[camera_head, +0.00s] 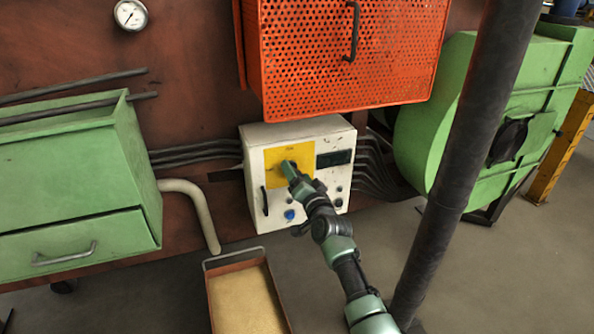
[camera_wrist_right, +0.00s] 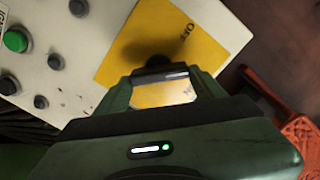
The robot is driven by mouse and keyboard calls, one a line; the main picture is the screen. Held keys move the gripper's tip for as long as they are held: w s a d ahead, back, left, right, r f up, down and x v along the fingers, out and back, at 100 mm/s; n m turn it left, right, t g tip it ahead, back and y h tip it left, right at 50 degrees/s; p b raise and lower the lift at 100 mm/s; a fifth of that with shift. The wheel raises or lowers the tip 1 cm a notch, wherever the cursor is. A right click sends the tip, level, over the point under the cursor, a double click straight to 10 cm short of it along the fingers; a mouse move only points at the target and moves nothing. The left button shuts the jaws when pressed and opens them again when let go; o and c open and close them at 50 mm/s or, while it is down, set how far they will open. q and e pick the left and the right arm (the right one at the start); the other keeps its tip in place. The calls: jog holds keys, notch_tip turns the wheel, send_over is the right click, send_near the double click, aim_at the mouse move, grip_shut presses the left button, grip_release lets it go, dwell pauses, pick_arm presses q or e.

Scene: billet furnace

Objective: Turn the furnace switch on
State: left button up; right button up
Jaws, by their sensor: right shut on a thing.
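The white control box (camera_head: 300,205) is mounted low on the rusty wall, with a yellow plate (camera_head: 274,178) on its front face. In the right wrist view the yellow plate (camera_wrist_right: 205,35) carries the word OFF. A dark switch knob (camera_wrist_right: 157,61) stands in front of the plate, between the fingertips. My right gripper (camera_head: 288,167) reaches the plate, and its two fingers are shut on the knob (camera_wrist_right: 163,77). The fingers hide part of the knob, so I cannot tell its exact setting. My left gripper is in neither view.
An orange perforated guard (camera_head: 345,60) hangs just above the box. A green drawer cabinet (camera_head: 70,190) stands left, and a green blower housing (camera_head: 450,120) right. A dark vertical pipe (camera_head: 455,170) crosses the right side. A tray (camera_head: 245,295) lies below the box. Green and dark buttons (camera_wrist_right: 16,40) sit beside the plate.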

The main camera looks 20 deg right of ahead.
jog(key=shift+m, duration=1)
jog(key=shift+m+p, duration=0.3)
jog(key=shift+m, duration=0.6)
jog(key=m, duration=0.2)
jog(key=shift+d+f+m, duration=0.1)
jog(key=shift+f+m, duration=0.05)
jog(key=shift+m, duration=0.15)
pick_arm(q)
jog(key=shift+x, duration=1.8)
pick_arm(e)
jog(key=shift+f+m, duration=0.1)
jog(key=shift+m, duration=1.3)
jog(key=o, duration=1.4)
jog(key=shift+c, duration=0.2)
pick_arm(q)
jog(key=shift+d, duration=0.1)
pick_arm(e)
jog(key=shift+s, duration=0.1)
